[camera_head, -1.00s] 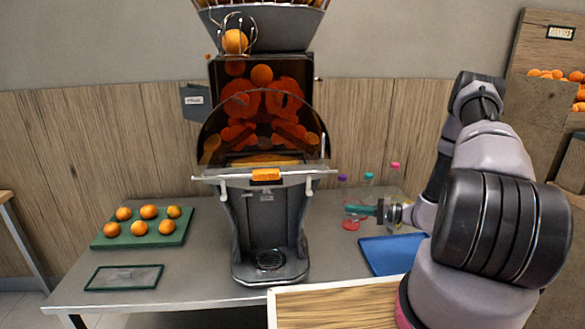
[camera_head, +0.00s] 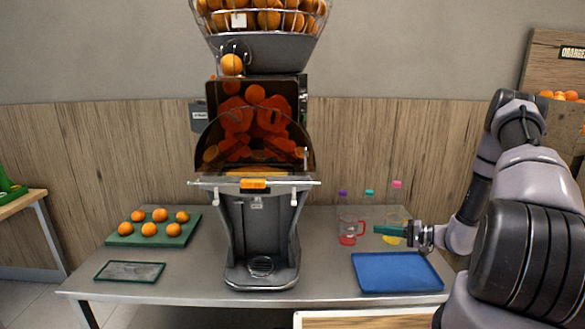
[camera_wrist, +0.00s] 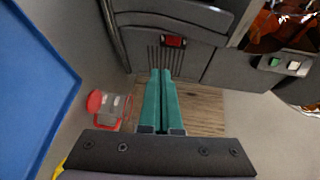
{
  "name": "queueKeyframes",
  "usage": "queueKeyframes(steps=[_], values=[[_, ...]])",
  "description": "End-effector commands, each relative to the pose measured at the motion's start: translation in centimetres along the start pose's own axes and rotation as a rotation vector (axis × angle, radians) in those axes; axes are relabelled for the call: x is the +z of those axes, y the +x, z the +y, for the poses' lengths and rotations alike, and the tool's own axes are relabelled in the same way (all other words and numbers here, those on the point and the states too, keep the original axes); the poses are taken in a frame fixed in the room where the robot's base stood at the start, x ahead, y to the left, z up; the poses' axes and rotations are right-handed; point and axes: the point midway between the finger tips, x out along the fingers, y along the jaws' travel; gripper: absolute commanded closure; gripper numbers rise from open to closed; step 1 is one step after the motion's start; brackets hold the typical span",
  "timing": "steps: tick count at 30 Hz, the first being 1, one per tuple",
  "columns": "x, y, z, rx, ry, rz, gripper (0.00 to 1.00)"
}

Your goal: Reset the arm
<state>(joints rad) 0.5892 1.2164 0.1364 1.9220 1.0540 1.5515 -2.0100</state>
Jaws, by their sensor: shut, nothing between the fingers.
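My gripper (camera_head: 379,230) has green fingers and is at the right of the table in the head view, pointing left, above and behind the blue tray. Its fingers (camera_wrist: 163,72) are closed together with nothing between them in the wrist view. The orange juicer (camera_head: 262,235) stands upright at the middle of the table, left of my gripper and apart from it. Its dark side fills the upper part of the wrist view.
A blue tray (camera_head: 398,286) lies at the table's right. A red-handled jug (camera_head: 348,238) and several bottles with coloured caps (camera_head: 397,186) stand behind. A green board (camera_head: 128,239) with several oranges and a dark drip tray (camera_head: 130,271) lie left.

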Motion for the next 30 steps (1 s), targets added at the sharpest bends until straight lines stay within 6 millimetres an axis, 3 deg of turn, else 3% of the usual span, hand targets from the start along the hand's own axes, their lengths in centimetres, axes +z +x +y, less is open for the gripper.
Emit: queueKeyframes(steps=[8, 14, 20, 30], values=[[0.4, 0.1, -3.2, 0.042, -0.007, -0.071, 1.00], [1.2, 0.3, -7.0, 0.101, -0.012, -0.150, 1.00], [3.0, 0.3, -12.7, 0.213, -0.029, -0.254, 1.00], [9.3, -1.2, -24.2, 0.539, -0.092, -0.368, 1.00]])
